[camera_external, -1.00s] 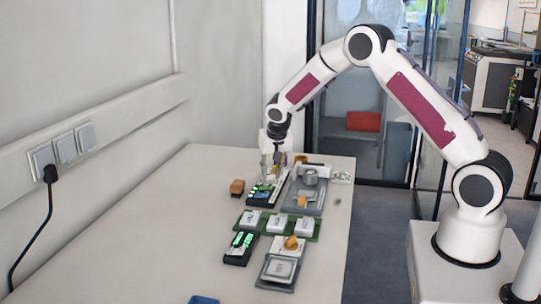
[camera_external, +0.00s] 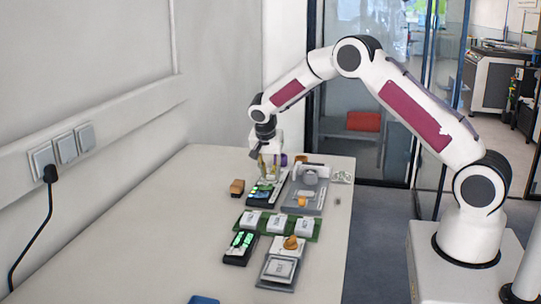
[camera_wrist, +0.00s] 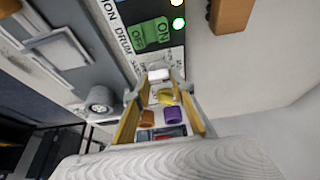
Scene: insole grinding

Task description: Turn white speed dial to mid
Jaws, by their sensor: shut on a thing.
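The white speed dial (camera_wrist: 158,75) shows in the wrist view between the tips of my yellow fingers, at the end of a dark control panel. My gripper (camera_wrist: 158,90) is shut on the dial, with the fingertips at either side of it. In the external view my gripper (camera_external: 268,178) is down at the far end of the black control panel (camera_external: 258,199), and the fingers hide the dial there. The panel carries a green ON/OFF switch (camera_wrist: 150,34) and lit green lamps. The dial's pointer and scale cannot be read.
Yellow (camera_wrist: 166,97), orange (camera_wrist: 147,118) and purple (camera_wrist: 174,115) pieces lie beyond the dial, seen between my fingers. A brown block (camera_external: 237,187) stands left of the panel. A grey machine (camera_external: 303,198) stands close on the right. The table's left side is clear.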

